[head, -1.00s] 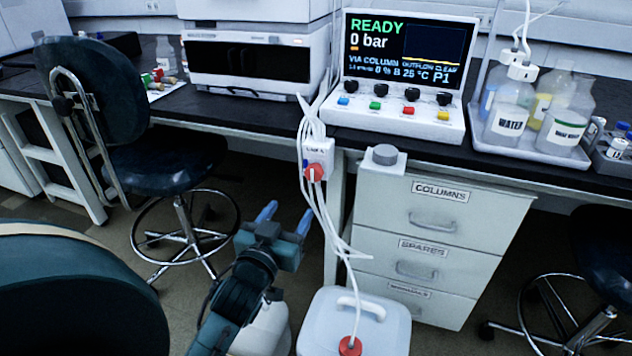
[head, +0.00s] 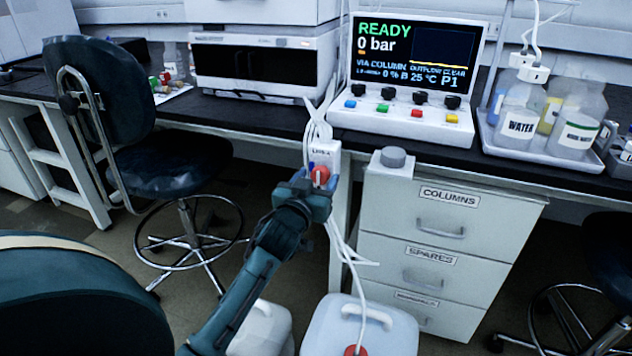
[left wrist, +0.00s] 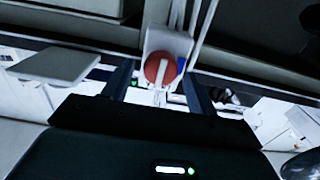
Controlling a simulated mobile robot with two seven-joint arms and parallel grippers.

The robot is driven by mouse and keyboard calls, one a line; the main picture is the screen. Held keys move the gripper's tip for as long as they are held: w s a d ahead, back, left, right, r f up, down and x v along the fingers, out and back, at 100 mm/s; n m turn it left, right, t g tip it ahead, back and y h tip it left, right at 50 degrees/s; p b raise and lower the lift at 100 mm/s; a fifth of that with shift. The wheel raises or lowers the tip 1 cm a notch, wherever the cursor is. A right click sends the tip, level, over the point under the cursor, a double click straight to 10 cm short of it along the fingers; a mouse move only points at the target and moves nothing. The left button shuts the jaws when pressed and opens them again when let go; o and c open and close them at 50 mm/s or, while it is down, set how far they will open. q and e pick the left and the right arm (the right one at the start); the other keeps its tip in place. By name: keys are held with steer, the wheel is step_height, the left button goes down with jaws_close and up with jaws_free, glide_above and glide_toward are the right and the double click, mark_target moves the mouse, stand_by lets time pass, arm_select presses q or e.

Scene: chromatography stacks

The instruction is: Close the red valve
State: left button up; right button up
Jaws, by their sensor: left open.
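The red valve (head: 320,175) is a round red knob with a white bar, on a white box (head: 326,152) at the bench's front edge. In the left wrist view the red valve (left wrist: 160,70) is near the top middle, and its white bar stands close to upright, slightly tilted. My left gripper (head: 312,184) is right at the valve in the head view. In the left wrist view my left gripper (left wrist: 158,84) is open, with one finger on each side of the knob. Whether the fingers touch it I cannot tell. My right gripper is not in view.
White tubes (head: 345,250) hang from the box down to a white canister (head: 330,325). A drawer cabinet (head: 385,225) stands to the right. A chair (head: 150,160) stands to the left. A control panel (head: 400,125) with a screen sits on the bench above.

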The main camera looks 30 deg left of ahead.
arm_select(q)
steer(key=shift+c, duration=0.2)
steer(key=c, duration=0.9)
steer(key=shift+c, duration=0.2)
